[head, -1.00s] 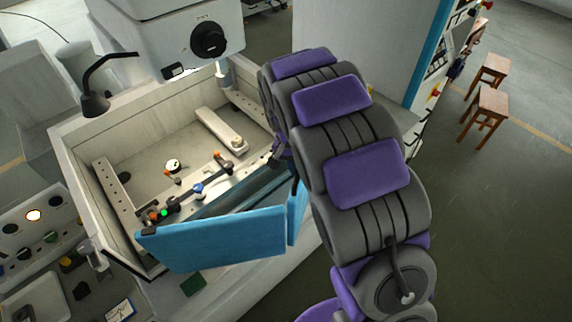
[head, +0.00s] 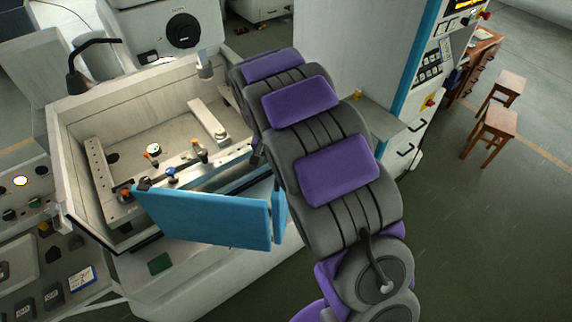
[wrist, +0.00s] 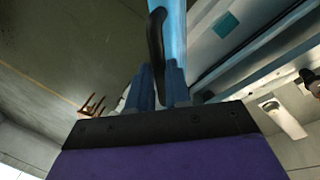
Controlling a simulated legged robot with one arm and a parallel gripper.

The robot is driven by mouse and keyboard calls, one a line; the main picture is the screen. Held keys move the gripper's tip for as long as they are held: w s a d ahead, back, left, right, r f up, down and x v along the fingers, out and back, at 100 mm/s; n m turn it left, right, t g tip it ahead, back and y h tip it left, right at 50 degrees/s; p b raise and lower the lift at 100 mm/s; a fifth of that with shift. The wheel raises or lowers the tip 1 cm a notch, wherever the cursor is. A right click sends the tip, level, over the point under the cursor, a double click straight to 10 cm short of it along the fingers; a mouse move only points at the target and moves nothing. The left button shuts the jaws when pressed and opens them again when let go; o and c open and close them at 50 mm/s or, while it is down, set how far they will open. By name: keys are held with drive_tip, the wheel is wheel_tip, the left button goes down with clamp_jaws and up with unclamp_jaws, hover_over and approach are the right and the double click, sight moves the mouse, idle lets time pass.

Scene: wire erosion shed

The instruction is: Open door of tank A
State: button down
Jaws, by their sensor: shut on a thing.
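The blue tank door (head: 205,216) stands partly open, its left end by the tank's front corner and its right end swung out from the pale tank (head: 75,205). In the wrist view the blue door (wrist: 174,30) is seen nearly edge-on, with a dark curved handle (wrist: 156,40) beside it. My gripper (wrist: 159,82) is shut on the door handle, one finger on each side of its lower end. In the head view my arm hides the gripper and the handle.
Inside the tank are a white clamp bar (head: 207,120) and a rail with small coloured fittings. A control panel (head: 22,200) stands at the left. A tall cabinet (head: 340,45) is behind my arm. Wooden stools (head: 492,128) stand at the right, with open floor before them.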

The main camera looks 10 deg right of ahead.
drive_tip(key=shift+a, duration=0.1)
drive_tip(key=c, duration=1.4)
unclamp_jaws()
drive_tip(key=d, duration=0.3)
drive_tip(key=shift+s, duration=0.35)
drive_tip(key=o, duration=0.3)
drive_tip(key=shift+w+d, duration=0.1)
drive_tip(key=shift+d, duration=0.25)
drive_tip(key=shift+a, duration=1.6)
drive_tip(key=d+b+v, duration=0.1)
drive_tip(key=v, duration=1.6)
drive_tip(key=shift+d, duration=0.15)
